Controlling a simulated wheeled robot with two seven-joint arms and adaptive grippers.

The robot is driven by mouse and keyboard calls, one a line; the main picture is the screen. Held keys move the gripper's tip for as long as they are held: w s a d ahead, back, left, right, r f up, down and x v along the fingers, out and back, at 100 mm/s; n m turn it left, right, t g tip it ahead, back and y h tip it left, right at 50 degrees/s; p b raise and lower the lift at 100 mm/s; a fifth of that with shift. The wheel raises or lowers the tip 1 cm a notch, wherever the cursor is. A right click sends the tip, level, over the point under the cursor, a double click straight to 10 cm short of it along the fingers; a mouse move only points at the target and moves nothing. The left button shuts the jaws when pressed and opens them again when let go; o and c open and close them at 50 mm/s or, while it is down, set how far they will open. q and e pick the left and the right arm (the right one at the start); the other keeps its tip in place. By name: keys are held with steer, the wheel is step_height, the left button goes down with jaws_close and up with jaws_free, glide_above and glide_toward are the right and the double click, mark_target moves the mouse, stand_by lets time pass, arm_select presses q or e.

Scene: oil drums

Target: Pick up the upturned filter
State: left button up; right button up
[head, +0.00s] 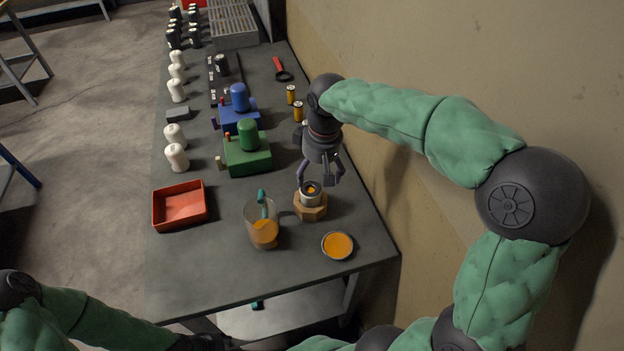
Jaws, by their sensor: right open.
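The upturned filter (311,198) is a pale can standing open end up in a wooden block (311,212) near the table's right side. Something orange shows inside its open top. My right gripper (320,181) hangs from above, just over the filter's rim, with its fingers spread apart and nothing between them. Whether a finger touches the filter cannot be told. My left arm comes in at the bottom left, and its fingers are not visible.
A clear jug (264,233) with orange liquid and a teal stick stands left of the block. A round orange-filled dish (337,245) lies in front. The wall is close on the right.

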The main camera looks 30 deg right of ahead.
steer(key=shift+d+f, duration=0.1)
steer(key=b, duration=0.2)
glide_above(311, 193)
steer(key=s, duration=0.2)
steer(key=f, duration=0.5)
steer(key=shift+w+d, duration=0.15)
steer(key=shift+d, duration=0.1)
steer(key=f, duration=0.1)
steer(key=w+f+b, duration=0.1)
steer(key=f, duration=0.2)
steer(key=shift+w+a+f+b, duration=0.15)
steer(key=shift+w+a+b, duration=0.1)
steer(key=shift+a+b, duration=0.15)
steer(key=shift+f, duration=0.4)
steer(key=shift+c, duration=0.3)
steer(key=shift+r, duration=0.1)
steer(key=c, duration=1.5)
